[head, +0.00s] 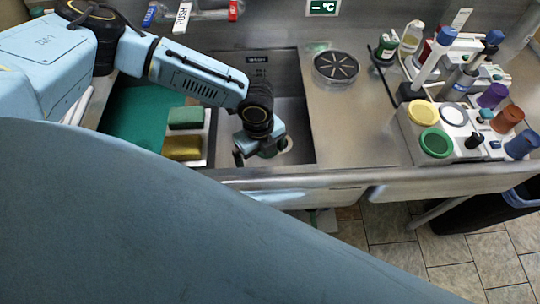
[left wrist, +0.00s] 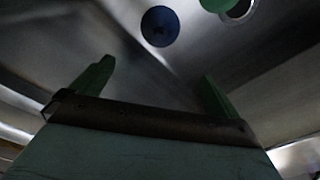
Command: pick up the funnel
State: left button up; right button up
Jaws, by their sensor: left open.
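My left gripper (head: 262,154) reaches down into the steel sink in the head view. In the left wrist view its two green fingers (left wrist: 156,72) stand wide apart with nothing between them. A round blue piece with a dark centre (left wrist: 160,26), possibly the funnel, lies beyond the fingertips, apart from them. A round green piece (left wrist: 220,3) beside a pale ring shows at the top edge, partly cut off. In the head view my gripper hides much of that part of the sink, and I cannot make out the funnel surely. My right gripper is not in view.
The sink wall (head: 307,125) stands right of my gripper. Green and yellow sponges (head: 186,117) lie on its left. A round black-topped container (head: 336,67) stands on the counter. A rack (head: 455,140) with colored caps and bottles is at right. The counter between is clear.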

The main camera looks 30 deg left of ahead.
pick_arm(q)
jog(key=f+b, duration=0.1)
jog(key=f, duration=0.4)
jog(key=f+m+b, duration=0.1)
jog(key=f, duration=0.5)
jog(key=s+f+m+b, duration=0.1)
jog(key=f, duration=0.4)
jog(key=shift+f, duration=0.2)
jog(key=c, duration=1)
jog(key=shift+c, duration=0.2)
jog(key=shift+r, duration=0.15)
